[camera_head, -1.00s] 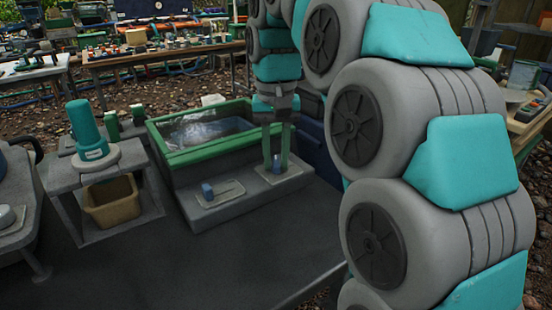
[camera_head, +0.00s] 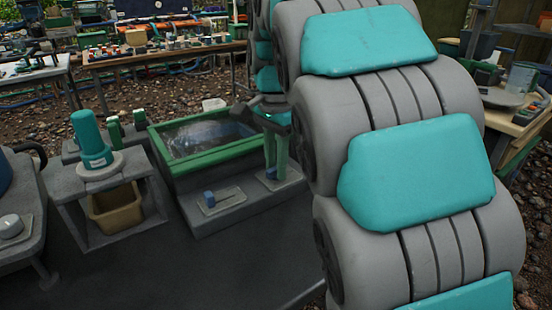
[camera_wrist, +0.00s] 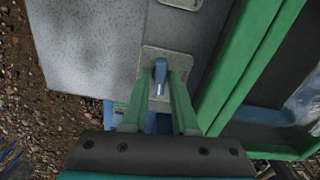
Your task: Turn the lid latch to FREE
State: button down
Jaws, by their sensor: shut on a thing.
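My gripper (camera_wrist: 161,84) has two green fingers closed around an upright blue latch knob (camera_wrist: 160,70). The knob stands on a small pale plate (camera_wrist: 151,58) on the grey ledge of a green-rimmed box. In the head view my gripper (camera_head: 276,168) points down at the right end of that ledge, and my arm hides part of the area. A second blue knob (camera_head: 209,198) with a dark lever sits on another pale plate (camera_head: 231,201), to the left on the same ledge. I cannot read any markings on the plates.
The box's green-framed clear lid (camera_head: 207,154) lies right behind the ledge and beside my fingers. A grey stand with a teal cylinder (camera_head: 91,140) and a tan bin (camera_head: 116,205) is at left. The dark tabletop in front (camera_head: 215,265) is clear.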

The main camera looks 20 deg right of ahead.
aim_at(275, 168)
jog(key=shift+m, duration=0.6)
jog(key=shift+p, duration=0.3)
jog(key=c, duration=0.7)
grip_release()
notch_tip(275, 168, up, 6)
jog(key=shift+a+r+p, duration=0.1)
jog(key=shift+r+p, duration=0.1)
jog(key=shift+p, duration=0.15)
jog(key=shift+r+p, duration=0.5)
jog(key=shift+r, duration=0.2)
jog(key=shift+s, duration=0.1)
